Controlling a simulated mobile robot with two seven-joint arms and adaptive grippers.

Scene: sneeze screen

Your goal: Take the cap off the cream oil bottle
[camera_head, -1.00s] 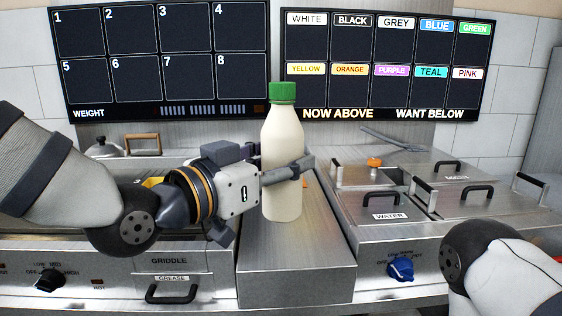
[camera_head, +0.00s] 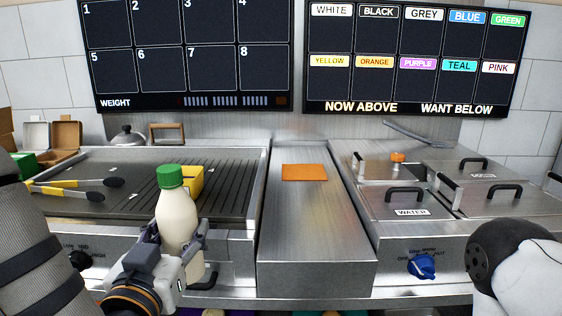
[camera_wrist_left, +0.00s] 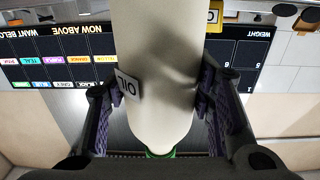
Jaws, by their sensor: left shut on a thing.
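The cream oil bottle (camera_head: 176,222) stands roughly upright in my left gripper (camera_head: 174,240), in front of the griddle's front edge. Its green cap (camera_head: 170,176) is on top of it. In the left wrist view the bottle (camera_wrist_left: 155,60) fills the middle, with a small label reading OIL (camera_wrist_left: 127,84) on its side. The fingers of my left gripper (camera_wrist_left: 158,95) close on the bottle from both sides, and a bit of the green cap (camera_wrist_left: 160,154) shows at the bottom. My right gripper is out of view; only part of my right arm shows at the lower right.
Behind the bottle is a ribbed griddle (camera_head: 90,205) with yellow-handled tongs (camera_head: 75,188) and a yellow block (camera_head: 190,181). Lidded wells, one marked WATER (camera_head: 400,205), stand further right.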

